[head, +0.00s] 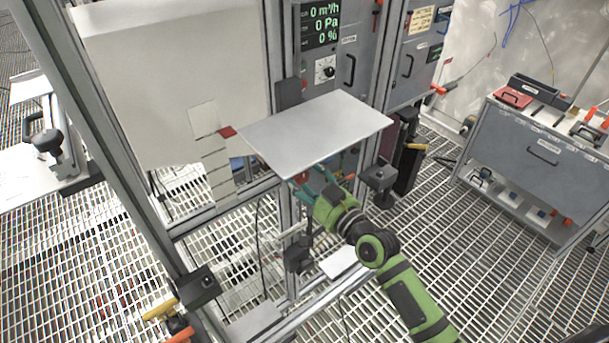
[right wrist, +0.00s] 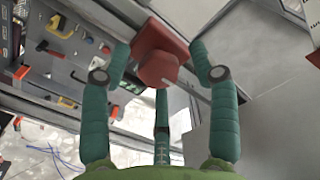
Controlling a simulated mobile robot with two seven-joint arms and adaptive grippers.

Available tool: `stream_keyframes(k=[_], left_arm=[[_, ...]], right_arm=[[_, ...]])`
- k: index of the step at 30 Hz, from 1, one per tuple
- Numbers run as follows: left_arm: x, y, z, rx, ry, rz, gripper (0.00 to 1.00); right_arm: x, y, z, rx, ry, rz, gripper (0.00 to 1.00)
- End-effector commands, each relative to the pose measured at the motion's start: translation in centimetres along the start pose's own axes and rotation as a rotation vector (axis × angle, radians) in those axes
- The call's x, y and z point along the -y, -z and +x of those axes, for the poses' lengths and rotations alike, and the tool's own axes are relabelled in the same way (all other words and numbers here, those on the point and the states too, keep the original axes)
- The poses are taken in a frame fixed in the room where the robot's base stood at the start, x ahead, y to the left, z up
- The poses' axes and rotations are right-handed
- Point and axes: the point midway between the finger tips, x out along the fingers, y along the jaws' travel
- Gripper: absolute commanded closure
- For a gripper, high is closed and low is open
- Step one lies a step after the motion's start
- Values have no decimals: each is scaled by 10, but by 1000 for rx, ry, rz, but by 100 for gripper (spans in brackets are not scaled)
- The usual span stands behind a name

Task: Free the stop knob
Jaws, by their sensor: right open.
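The red stop knob (right wrist: 158,69), with a faceted front on a red block, shows in the right wrist view. My right gripper (right wrist: 160,80) is open, its teal fingers spread to the left, right and below the knob; I cannot tell whether any finger touches it. In the head view the right gripper (head: 306,186) reaches up under the near edge of a flat grey plate (head: 315,130). A bit of red (head: 301,178) shows at its fingertips, mostly hidden by the plate and fingers. My left gripper is not in view.
A steel frame post (head: 110,150) stands left of the plate. Grey cabinets with a display (head: 320,25) stand behind it. A grey workbench (head: 540,150) with tools is at the right. Open grating floor (head: 470,270) lies between the bench and my right arm.

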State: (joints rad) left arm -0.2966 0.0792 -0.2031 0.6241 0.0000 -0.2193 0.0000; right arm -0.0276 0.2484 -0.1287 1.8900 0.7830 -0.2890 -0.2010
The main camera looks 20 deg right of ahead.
Motion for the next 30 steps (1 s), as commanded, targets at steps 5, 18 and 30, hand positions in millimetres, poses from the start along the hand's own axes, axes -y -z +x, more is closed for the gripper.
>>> stream_keyframes(k=[5,18,30], left_arm=[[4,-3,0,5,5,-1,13],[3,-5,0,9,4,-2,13],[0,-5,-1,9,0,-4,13]], right_arm=[[0,0,3,0,0,1,39],[0,0,2,-1,0,0,95],[1,1,2,-2,2,-127,95]])
